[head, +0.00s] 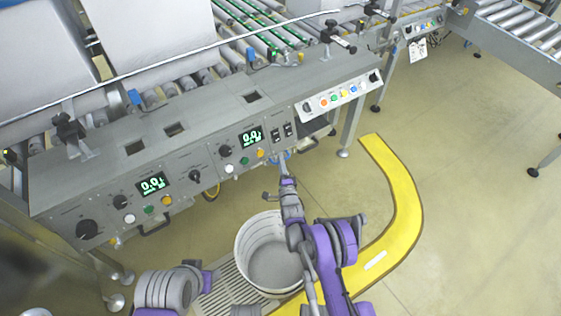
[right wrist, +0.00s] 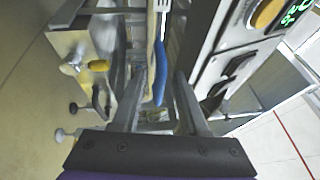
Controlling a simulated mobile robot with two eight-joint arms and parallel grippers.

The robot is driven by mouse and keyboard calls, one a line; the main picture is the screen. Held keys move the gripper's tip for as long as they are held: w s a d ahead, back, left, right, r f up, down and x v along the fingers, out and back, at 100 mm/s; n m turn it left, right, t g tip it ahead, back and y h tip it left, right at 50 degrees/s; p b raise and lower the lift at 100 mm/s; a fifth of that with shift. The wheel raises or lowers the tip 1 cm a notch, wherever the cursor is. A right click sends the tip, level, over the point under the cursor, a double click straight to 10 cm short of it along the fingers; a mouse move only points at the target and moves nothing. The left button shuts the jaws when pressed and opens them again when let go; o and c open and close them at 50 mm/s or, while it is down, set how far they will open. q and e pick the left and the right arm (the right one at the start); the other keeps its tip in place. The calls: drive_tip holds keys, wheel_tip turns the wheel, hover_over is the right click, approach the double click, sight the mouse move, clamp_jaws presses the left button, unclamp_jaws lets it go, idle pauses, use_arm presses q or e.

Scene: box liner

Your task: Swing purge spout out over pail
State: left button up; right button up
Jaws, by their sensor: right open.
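The white pail (head: 270,262) stands on the floor below the machine front, open at the top, and my right arm covers part of its right side. My right gripper (head: 284,168) is up at the lower edge of the machine front, above and beyond the pail. In the right wrist view the right gripper (right wrist: 157,98) is open, with a pale bar with a blue grip (right wrist: 159,72) between its fingers. This looks like the purge spout's handle, but I cannot tell whether a finger touches it. The spout's outlet is not clearly visible. My left gripper is not in view.
The grey control panel (head: 325,80) with knobs and displays overhangs the gripper. A floor grate (head: 228,285) lies by the pail, and a yellow curved floor strip (head: 408,195) runs to its right. Open floor lies right.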

clamp_jaws()
idle(1.4)
